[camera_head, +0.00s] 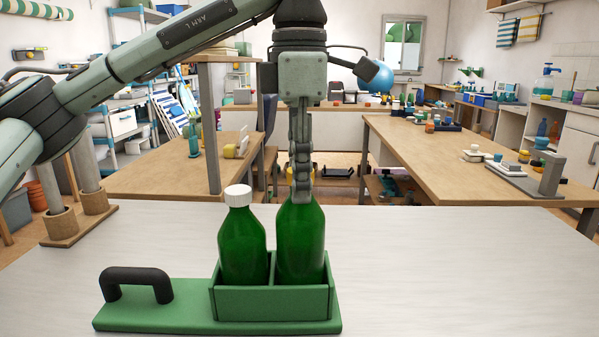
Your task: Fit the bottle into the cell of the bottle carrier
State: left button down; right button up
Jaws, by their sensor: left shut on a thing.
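The green bottle (302,240) stands upright, its lower part within the right cell of the green bottle carrier (272,303). The front wall hides its base, so I cannot tell whether it rests on the cell floor. My left gripper (302,190) comes down from above and is shut on the top of this bottle, hiding its cap. A second green bottle with a white cap (238,196) stands in the left cell, close beside it. The carrier has a black handle (136,280) on its left end. My right gripper is out of view.
The carrier is on a pale table (450,270) with wide clear room to its right. Two wooden posts on a base (78,222) stand at the table's back left. Wooden benches (480,180) with small items lie beyond.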

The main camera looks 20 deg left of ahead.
pick_arm(q)
jog(key=shift+f+b, duration=0.85)
jog(key=shift+f, duration=0.4)
jog(key=c, duration=1.1)
grip_release()
notch_tip(320, 180, up, 12)
jog(key=shift+r, duration=0.1)
